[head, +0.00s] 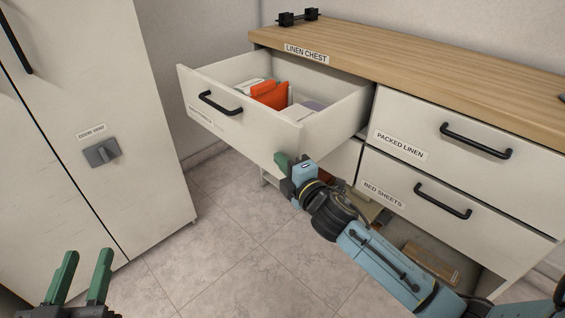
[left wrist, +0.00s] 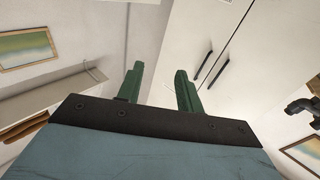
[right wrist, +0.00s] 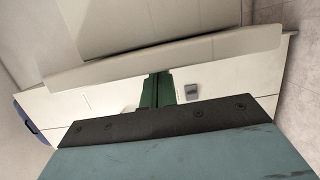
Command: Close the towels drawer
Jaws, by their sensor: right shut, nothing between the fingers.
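The open top-left drawer (head: 235,133) of the linen chest is pulled well out, with a black bar handle (head: 219,103) on its front. A label on the front is too small to read; orange, white and pale folded cloths (head: 270,94) lie inside. My right gripper (head: 281,162) is shut and empty, just below the drawer's near right side; whether it touches is unclear. Its shut fingers also show in the right wrist view (right wrist: 157,89). My left gripper (head: 82,277) is open and empty at the lower left, away from the drawer; it also shows in the left wrist view (left wrist: 160,88).
The chest's wooden top (head: 420,65) carries a small black object (head: 298,17). Drawers labelled packed linen (head: 440,135) and bed sheets (head: 415,190) are shut. Below is an open shelf with items (head: 430,262). A tall white cabinet (head: 75,100) stands left; tiled floor (head: 235,225) between is clear.

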